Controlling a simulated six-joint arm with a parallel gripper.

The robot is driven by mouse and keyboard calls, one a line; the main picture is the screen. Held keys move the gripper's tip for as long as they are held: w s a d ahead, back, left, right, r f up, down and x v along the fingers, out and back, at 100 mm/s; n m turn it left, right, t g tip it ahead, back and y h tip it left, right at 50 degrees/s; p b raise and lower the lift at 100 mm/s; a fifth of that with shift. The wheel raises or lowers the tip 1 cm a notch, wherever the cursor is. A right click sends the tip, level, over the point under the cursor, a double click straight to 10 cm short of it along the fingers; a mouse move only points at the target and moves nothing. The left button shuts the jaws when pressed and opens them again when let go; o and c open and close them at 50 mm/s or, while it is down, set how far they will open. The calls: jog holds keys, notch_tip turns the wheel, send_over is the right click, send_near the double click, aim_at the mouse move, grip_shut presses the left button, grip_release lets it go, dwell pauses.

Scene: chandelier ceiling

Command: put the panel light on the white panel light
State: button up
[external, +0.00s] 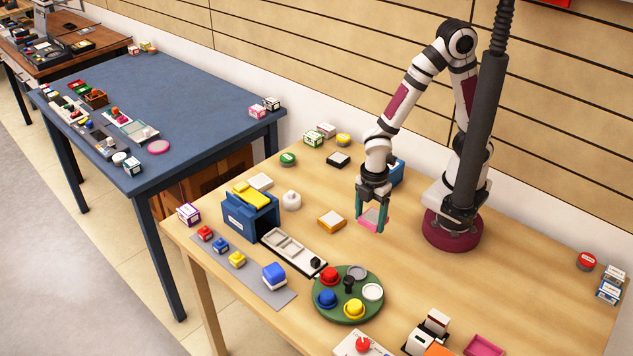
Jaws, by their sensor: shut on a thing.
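My gripper (372,218) points down over the wooden table, in front of my arm's base. It is shut on a small square panel light (370,220) with a pale face and a pink edge. The fingers partly cover it, and I cannot tell clearly how far it is above the table. A flat white square block (260,181), which looks like the white panel light, lies on the table to the left, behind the blue box. My gripper is well to the right of it and apart from it.
An orange square block (331,222) and a white round-topped piece (292,200) lie between my gripper and the white block. A black square block (338,160) lies behind. The blue box (251,212) and green round tray (340,312) stand nearer the front.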

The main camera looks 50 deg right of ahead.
send_over(366, 266)
notch_tip(366, 266, down, 4)
jog(key=shift+w+d+r, duration=0.1)
jog(key=shift+d+r, duration=0.05)
jog(key=shift+a+f, duration=0.2)
jog(key=shift+f, duration=1.95)
jog(key=shift+f, duration=0.1)
jog(key=o, duration=1.3)
